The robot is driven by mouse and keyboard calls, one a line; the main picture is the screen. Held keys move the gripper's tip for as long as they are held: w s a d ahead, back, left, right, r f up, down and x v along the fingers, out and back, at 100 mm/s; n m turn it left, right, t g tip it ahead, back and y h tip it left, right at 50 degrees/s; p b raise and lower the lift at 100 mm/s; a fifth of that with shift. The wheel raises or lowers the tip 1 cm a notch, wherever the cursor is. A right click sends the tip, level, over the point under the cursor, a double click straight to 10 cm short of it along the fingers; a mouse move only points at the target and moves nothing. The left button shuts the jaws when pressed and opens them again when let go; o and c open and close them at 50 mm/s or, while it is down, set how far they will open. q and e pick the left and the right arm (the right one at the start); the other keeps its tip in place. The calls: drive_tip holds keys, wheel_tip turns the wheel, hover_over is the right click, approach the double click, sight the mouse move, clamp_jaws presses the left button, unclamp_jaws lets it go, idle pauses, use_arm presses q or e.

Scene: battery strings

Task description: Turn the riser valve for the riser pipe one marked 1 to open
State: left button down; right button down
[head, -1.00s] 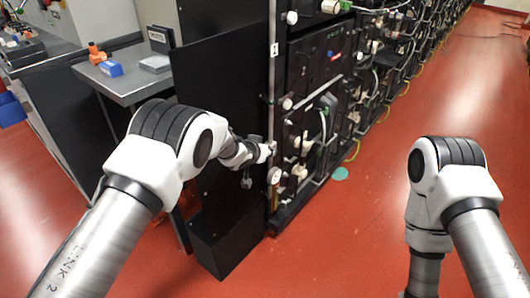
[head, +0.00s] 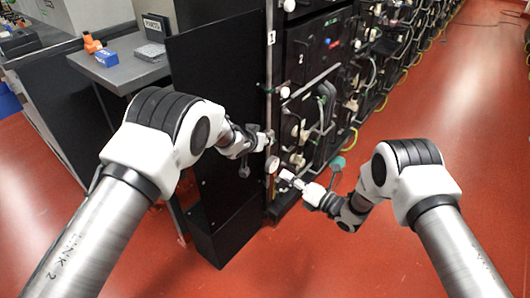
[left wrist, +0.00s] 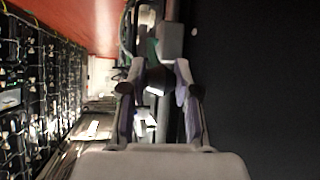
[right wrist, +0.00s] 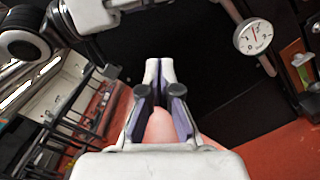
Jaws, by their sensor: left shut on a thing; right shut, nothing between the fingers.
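The riser pipe (head: 268,85) marked 1 (head: 271,38) runs upright along the front edge of the battery rack. My left gripper (head: 266,141) is at this pipe, above a round gauge (head: 272,165). In the left wrist view its fingers (left wrist: 158,82) are closed around a dark part with a pale end (left wrist: 157,78), which looks like the riser valve's handle; the fingers hide some of it. My right gripper (head: 284,177) is shut and empty, just below and right of the gauge. In the right wrist view its fingertips (right wrist: 158,66) meet, and the gauge (right wrist: 254,36) is at upper right.
A black panel (head: 215,110) stands close left of the pipe, and a grey side table (head: 125,75) is behind it. Rack batteries with hoses and cables (head: 318,95) are right of the pipe. The red floor (head: 450,120) to the right is clear.

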drive_tip(key=w+d+r+x, duration=0.1)
drive_tip(key=x, duration=1)
drive_tip(key=shift+w+d+r, duration=0.2)
drive_tip(key=shift+w+r, duration=0.05)
drive_tip(key=shift+w, duration=0.05)
drive_tip(key=shift+r, duration=0.1)
